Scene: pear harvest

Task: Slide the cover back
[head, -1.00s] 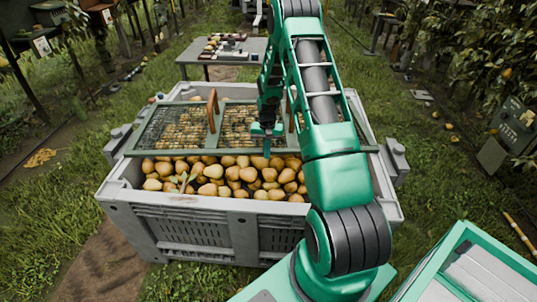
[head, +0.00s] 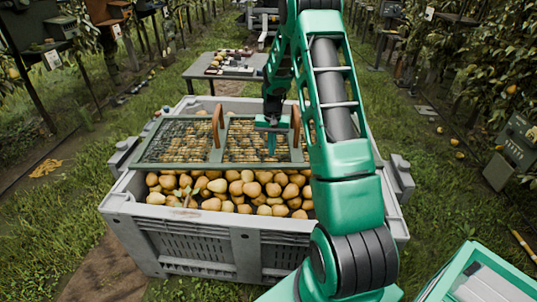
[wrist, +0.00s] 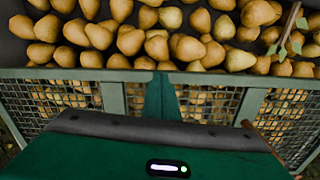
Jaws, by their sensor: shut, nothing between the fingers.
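The cover (head: 190,165) is a green-framed mesh panel with two upright brown handles (head: 218,125). It lies over the rear part of a grey bin (head: 120,204). Pears (head: 240,190) lie uncovered in front of it and also show through its mesh. My gripper (head: 271,150) is shut and empty, pointing down between the two handles, just behind the cover's front rail. In the wrist view my gripper (wrist: 160,95) overlaps the cover's front rail (wrist: 60,74); I cannot tell whether it touches. My arm hides the cover's right end.
A small table (head: 205,73) with several items stands behind the bin. A grey box on a post (head: 515,142) is at the right. Trees line both sides, with grass around the bin. Leaves (wrist: 292,30) lie among the pears.

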